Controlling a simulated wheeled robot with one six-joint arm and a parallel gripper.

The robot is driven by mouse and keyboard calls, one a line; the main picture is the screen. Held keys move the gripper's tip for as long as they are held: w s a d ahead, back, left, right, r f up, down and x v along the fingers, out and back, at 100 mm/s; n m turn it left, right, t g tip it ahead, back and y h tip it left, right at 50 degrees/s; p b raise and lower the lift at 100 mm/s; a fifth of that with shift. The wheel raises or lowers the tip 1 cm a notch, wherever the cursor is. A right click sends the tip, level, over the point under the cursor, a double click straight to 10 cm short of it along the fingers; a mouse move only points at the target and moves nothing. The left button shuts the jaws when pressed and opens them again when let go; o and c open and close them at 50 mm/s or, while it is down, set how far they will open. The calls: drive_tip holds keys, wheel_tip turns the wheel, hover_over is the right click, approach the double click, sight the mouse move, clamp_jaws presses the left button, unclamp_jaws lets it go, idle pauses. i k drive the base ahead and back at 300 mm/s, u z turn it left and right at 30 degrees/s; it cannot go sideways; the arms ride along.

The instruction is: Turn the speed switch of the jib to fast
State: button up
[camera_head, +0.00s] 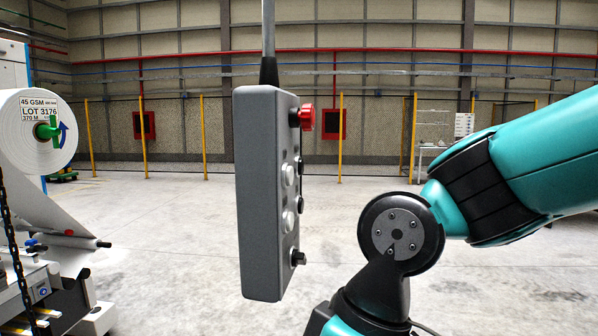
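The jib's grey control pendant (257,190) hangs from a cable at the middle of the view, its control face turned to the right and seen at a steep angle. A red mushroom button (306,118) sticks out near its top. Pale round buttons (288,174) and dark buttons beside them sit in its middle. A black knob (298,258) sits near the bottom; it may be the speed switch, but its labels and setting cannot be read. My arm reaches in from the right and bends down out of the picture. My gripper is not in view.
A machine with a large white roll (38,132) stands at the left, with a dark chain (12,240) hanging in front. Yellow posts (144,137) and mesh fencing run along the back. The concrete floor around the pendant is clear.

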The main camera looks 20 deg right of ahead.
sight(297, 259)
drive_tip(key=u, duration=1.9)
drive_tip(key=k, duration=1.3)
drive_tip(key=z, duration=1.7)
drive_tip(key=i, duration=0.5)
drive_tip(key=u, duration=0.05)
